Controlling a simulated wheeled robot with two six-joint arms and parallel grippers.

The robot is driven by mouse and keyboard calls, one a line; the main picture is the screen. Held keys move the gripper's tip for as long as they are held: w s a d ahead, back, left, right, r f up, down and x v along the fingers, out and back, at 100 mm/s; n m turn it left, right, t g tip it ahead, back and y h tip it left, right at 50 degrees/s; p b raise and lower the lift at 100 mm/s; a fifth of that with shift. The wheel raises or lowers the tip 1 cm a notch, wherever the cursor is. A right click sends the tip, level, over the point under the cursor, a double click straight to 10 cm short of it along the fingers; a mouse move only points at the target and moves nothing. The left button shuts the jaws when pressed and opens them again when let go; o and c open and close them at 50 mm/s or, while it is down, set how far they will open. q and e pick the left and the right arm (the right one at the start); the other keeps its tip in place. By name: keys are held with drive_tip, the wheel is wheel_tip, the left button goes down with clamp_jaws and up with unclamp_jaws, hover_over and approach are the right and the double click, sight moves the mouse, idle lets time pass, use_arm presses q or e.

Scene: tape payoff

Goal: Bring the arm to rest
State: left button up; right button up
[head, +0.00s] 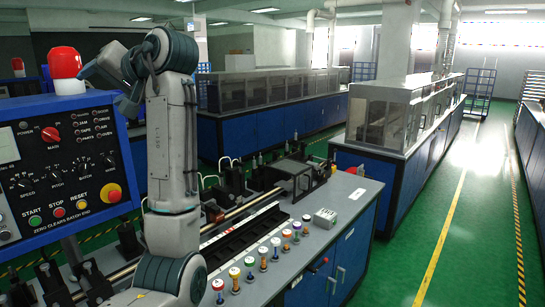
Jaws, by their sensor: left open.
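My left arm rises from the bottom of the head view and folds over at the top left. My right gripper is out of view.
A grey-topped bench (345,195) stands behind my arm, with a row of colourful spools (263,258), a dark slotted tray (240,235) and a small white box (325,218). A red beacon (66,70) tops the panel. Green floor (420,225) is clear at right.

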use_arm(q)
wheel_tip(320, 180, down, 38)
drive_tip(key=s+a+m+h, duration=0.1)
drive_tip(key=a+m+h, duration=0.2)
drive_tip(key=h, duration=0.2)
drive_tip(key=s+d+f+m+h, duration=0.1)
drive_tip(key=s+f+h, duration=0.1)
drive_tip(key=s+f, duration=0.75)
drive_tip(key=s+d+f+h, duration=0.2)
drive_tip(key=s+f, duration=0.6)
drive_tip(key=f, duration=0.3)
drive_tip(key=s+d+f+g+h, duration=0.1)
drive_tip(key=s+d+f+h, duration=0.15)
drive_tip(key=s, duration=0.75)
drive_tip(key=s+d+f+g+h, duration=0.15)
drive_tip(key=s+f, duration=0.25)
drive_tip(key=s, duration=0.6)
wheel_tip(320, 180, down, 37)
drive_tip(key=a+g+b, duration=0.2)
drive_tip(key=b, duration=0.4)
drive_tip(key=s+a+f+b, duration=0.1)
drive_tip(key=s+f+b, duration=0.3)
drive_tip(key=s+f, duration=1.4)
wheel_tip(320, 180, down, 4)
drive_tip(key=shift+s+a, duration=0.15)
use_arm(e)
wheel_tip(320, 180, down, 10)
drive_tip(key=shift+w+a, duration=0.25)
